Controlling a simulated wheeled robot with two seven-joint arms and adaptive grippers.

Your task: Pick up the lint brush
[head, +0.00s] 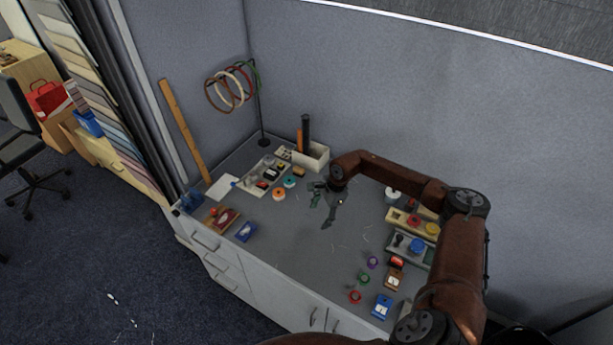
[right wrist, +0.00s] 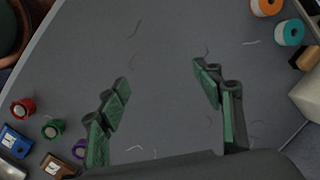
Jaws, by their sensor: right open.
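I cannot pick out the lint brush with certainty. A dark upright thing (head: 306,130) stands in a white box (head: 313,158) at the back of the table, beside an orange one, but it is too small to name. My right gripper (head: 321,211) hangs over the middle of the grey table, fingers pointing down. In the right wrist view the green-padded fingers of this gripper (right wrist: 160,78) are wide apart, with only bare cloth and some thread scraps between them. My left gripper is not in view.
An orange roll (head: 278,194) and a teal roll (head: 289,182) lie left of the gripper. Trays with spools (head: 404,219) line the right side. The table's middle (head: 300,245) holds only thread scraps.

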